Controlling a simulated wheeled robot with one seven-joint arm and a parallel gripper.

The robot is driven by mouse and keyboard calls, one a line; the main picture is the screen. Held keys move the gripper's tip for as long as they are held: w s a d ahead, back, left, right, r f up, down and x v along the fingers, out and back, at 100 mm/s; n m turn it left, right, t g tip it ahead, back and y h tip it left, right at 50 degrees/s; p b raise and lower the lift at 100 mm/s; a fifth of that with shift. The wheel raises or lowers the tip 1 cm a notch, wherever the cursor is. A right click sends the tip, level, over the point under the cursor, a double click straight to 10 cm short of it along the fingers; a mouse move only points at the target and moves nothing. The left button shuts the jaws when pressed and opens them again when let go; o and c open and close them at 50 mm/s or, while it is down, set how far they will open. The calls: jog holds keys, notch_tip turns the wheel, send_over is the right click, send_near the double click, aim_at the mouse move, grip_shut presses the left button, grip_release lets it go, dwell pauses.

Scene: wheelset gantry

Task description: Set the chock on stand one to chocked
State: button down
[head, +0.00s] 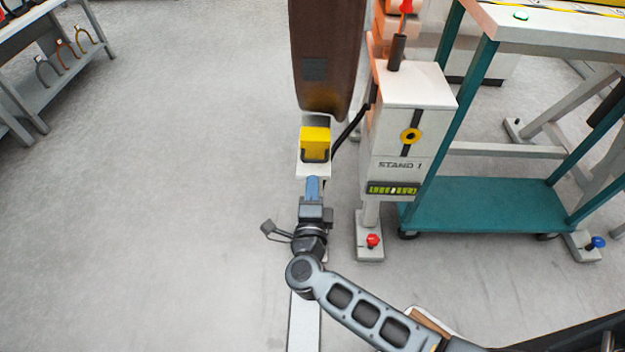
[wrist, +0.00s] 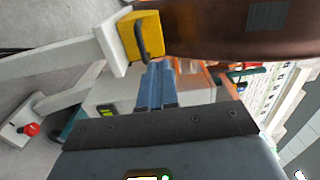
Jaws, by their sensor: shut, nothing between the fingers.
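The chock is a yellow block (head: 315,144) with a dark handle on its near face, on a pale plate (head: 315,172) at the foot of the large brown wheel (head: 325,60). In the wrist view the chock (wrist: 130,35) and its dark handle show just beyond my fingertips. My gripper (head: 313,180) has blue fingers, shut and empty; in the wrist view the fingers (wrist: 155,72) point at the handle. I cannot tell if they touch it. The white post marked STAND 1 (head: 395,140) stands to the right of the wheel.
A teal cart (head: 490,200) stands right of the stand. A red knob (head: 373,240) is on the stand's foot and a blue knob (head: 598,242) is at far right. A grey shelf (head: 60,65) is at upper left. The floor to the left is clear.

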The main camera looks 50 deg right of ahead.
send_near(316, 132)
jog(key=x, duration=0.3)
jog(key=shift+w+d+f, duration=0.15)
jog(key=shift+w, duration=0.1)
jog(key=b+x, duration=0.2)
jog(key=x, duration=0.4)
jog(key=shift+f, duration=0.1)
jog(key=shift+w+d, duration=0.2)
jog(key=shift+d, duration=0.05)
jog(key=shift+r, duration=0.25)
jog(key=shift+s, duration=0.1)
